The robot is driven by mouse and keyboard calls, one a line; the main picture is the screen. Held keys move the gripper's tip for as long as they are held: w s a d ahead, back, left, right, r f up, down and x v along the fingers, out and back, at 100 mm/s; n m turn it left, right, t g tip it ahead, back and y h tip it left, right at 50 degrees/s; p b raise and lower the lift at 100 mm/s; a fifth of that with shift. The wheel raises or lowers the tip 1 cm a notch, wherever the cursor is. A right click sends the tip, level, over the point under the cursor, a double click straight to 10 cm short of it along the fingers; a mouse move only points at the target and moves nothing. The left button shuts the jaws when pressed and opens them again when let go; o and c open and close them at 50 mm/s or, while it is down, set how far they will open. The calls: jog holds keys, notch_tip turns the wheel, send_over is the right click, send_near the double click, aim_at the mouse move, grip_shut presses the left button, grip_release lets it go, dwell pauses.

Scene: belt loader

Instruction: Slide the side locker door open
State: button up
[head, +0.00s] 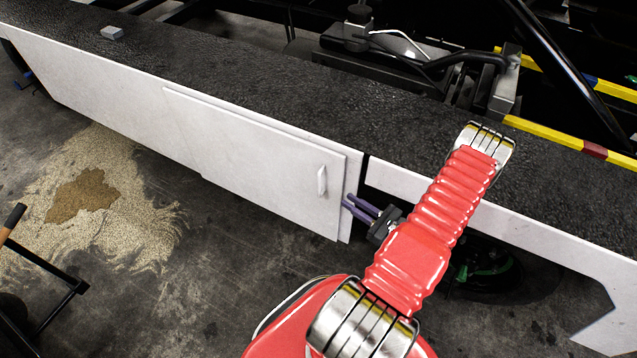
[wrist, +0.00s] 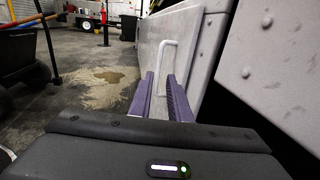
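The side locker door (head: 255,155) is a pale flat panel on the white side of the loader, with a small white bar handle (head: 322,180) near its right end. My gripper (head: 360,206) is just right of the door's right end, with its purple fingers pointing left towards the handle. In the wrist view the two fingers (wrist: 160,85) are apart with nothing between them. The handle (wrist: 168,58) shows beyond the fingertips there, in front of the door face (wrist: 188,52). The fingers look clear of the handle.
A narrow dark gap (head: 357,195) shows in the side wall right of the door. The black deck (head: 240,75) runs above it, with a grey block (head: 112,32) on top. A spill of granules (head: 90,200) lies on the floor. A cart-like frame (head: 45,265) stands at left.

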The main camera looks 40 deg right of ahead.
send_over(319, 195)
jog(key=shift+w+d, duration=0.15)
jog(key=shift+d, duration=0.1)
dwell(0.7)
jog(key=shift+c, duration=0.7)
grip_shut()
jog(key=shift+a, duration=0.3)
jog(key=shift+d, duration=0.15)
